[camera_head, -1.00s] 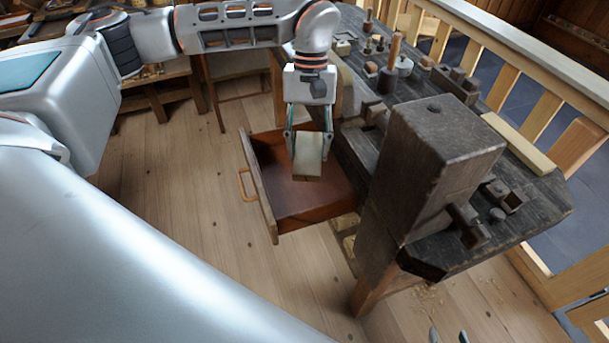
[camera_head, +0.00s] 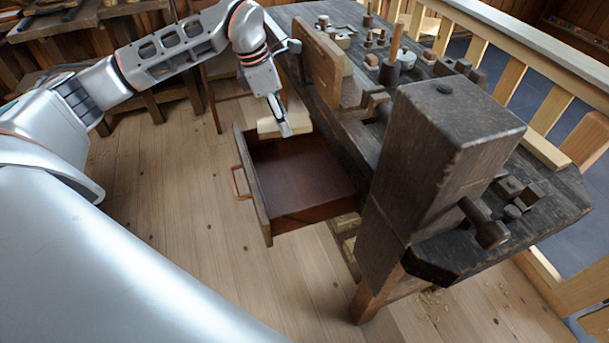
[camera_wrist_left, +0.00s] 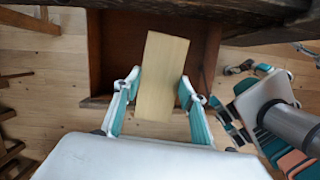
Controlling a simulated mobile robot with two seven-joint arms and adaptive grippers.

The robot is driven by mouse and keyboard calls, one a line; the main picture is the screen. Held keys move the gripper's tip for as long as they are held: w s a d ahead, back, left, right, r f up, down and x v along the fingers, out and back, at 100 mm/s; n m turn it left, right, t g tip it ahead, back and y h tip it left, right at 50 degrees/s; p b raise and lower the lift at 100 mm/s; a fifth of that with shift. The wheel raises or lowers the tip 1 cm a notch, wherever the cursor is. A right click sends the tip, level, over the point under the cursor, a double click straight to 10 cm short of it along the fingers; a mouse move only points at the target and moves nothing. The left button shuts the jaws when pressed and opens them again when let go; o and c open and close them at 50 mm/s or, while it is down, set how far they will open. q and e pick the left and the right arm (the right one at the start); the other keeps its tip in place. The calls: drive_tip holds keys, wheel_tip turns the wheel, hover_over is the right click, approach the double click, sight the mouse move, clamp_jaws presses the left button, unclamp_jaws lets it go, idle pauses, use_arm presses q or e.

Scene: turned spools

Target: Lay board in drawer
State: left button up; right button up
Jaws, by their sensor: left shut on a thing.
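A pale wooden board (camera_head: 298,120) is held by my left gripper (camera_head: 280,126), which is shut on it. In the head view the board is at the far end of the open drawer (camera_head: 252,188), seemingly above its rim. The drawer is brown, pulled out from the bench and looks empty inside. In the left wrist view the board (camera_wrist_left: 162,75) sits between the two fingers, with the drawer's inside behind it. The exact height of the board over the drawer is hard to tell.
The dark workbench (camera_head: 350,140) stands right of the drawer, with a thick upright block (camera_head: 440,150) at its near end. An upright wooden panel (camera_head: 318,65) and several turned pieces are on its top. A wooden rail (camera_head: 530,60) runs behind. Floor left of the drawer is clear.

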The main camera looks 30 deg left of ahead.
use_arm(q)
drive_tip(key=shift+w+a+f+n, duration=0.2)
drive_tip(key=shift+a+f+n, duration=0.2)
drive_tip(key=shift+a+n, duration=0.15)
drive_tip(key=b, duration=0.2)
hover_over(287, 178)
drive_tip(key=f, duration=1.4)
drive_tip(key=shift+s+a+f, duration=0.1)
drive_tip(key=shift+s+a, duration=0.25)
drive_tip(key=shift+f, duration=0.6)
wheel_tip(287, 178, down, 4)
drive_tip(key=shift+f+b, duration=0.2)
drive_tip(key=shift+b, duration=0.25)
drive_tip(key=shift+r, duration=0.1)
drive_tip(key=o, duration=1.1)
drive_tip(key=shift+o, duration=0.2)
